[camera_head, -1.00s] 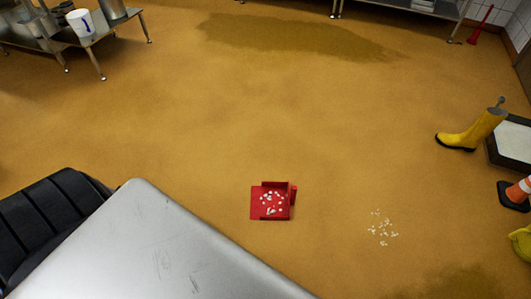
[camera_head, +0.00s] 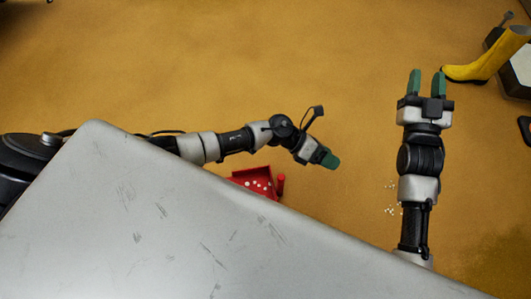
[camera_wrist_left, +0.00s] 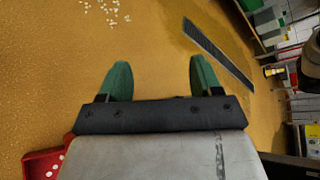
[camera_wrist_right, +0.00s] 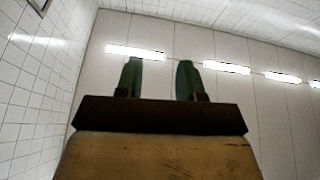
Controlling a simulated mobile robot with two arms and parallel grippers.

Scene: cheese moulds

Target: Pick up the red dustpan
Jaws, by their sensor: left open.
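The red dustpan (camera_head: 240,178) lies on the floor with several white bits in it, and its near part is hidden in the head view. A corner of it also shows at the lower left of the left wrist view (camera_wrist_left: 32,166). My left gripper (camera_head: 330,161) is above the floor, to the right of the dustpan and apart from it. Its green fingers stand apart with nothing between them in the left wrist view (camera_wrist_left: 157,78). My right gripper (camera_head: 427,80) is open and empty, further right. In the right wrist view (camera_wrist_right: 158,75) its fingers point towards a wall.
A yellow boot (camera_head: 488,58) stands at the upper right, near my right gripper. White crumbs (camera_head: 391,184) lie on the floor beside my right forearm. A drain grate (camera_wrist_left: 217,54) shows in the left wrist view. The floor beyond the dustpan is clear.

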